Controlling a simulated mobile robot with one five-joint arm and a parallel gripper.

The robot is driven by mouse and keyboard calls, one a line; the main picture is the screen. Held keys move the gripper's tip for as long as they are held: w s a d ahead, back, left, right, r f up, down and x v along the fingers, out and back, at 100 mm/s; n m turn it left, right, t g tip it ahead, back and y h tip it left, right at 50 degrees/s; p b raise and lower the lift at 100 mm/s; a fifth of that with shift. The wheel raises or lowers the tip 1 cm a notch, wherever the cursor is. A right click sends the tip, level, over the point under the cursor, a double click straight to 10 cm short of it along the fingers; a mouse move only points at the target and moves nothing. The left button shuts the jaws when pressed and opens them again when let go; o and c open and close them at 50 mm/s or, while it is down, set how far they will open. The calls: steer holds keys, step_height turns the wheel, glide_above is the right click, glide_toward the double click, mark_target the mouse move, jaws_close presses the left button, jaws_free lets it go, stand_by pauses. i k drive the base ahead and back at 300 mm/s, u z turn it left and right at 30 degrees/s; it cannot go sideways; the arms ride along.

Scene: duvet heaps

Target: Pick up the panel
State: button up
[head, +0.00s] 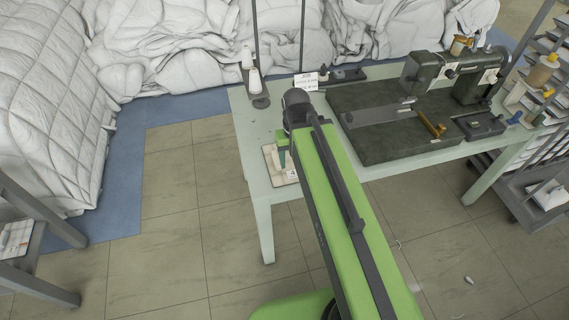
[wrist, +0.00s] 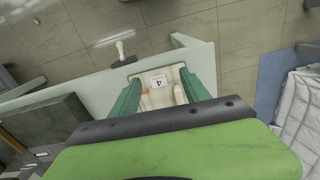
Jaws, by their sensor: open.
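The panel (wrist: 160,76) is a small pale cream piece with a white label bearing a 4. It lies near the corner of the light green table (wrist: 80,99). In the head view the panel (head: 268,151) shows at the table's left end, partly hidden by my arm. My gripper (wrist: 160,83) is open, with its two green fingers on either side of the panel in the wrist view. I cannot tell whether the fingers touch it. In the head view one green finger of my gripper (head: 283,158) shows over the panel.
A dark sewing machine (head: 395,125) stands on the table to the right. White thread cones (head: 254,82) stand at the table's back left. White duvet heaps (head: 55,100) fill the back and left. A shelf cart (head: 530,195) stands at right. The tiled floor (head: 180,240) is mostly clear.

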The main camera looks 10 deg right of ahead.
mark_target(279, 177)
steer(key=z, duration=0.05)
steer(key=k, duration=0.55)
steer(key=u, duration=2.3)
steer(key=i, duration=1.8)
steer(key=z, duration=2.2)
steer(key=i, duration=1)
steer(key=u, duration=0.1)
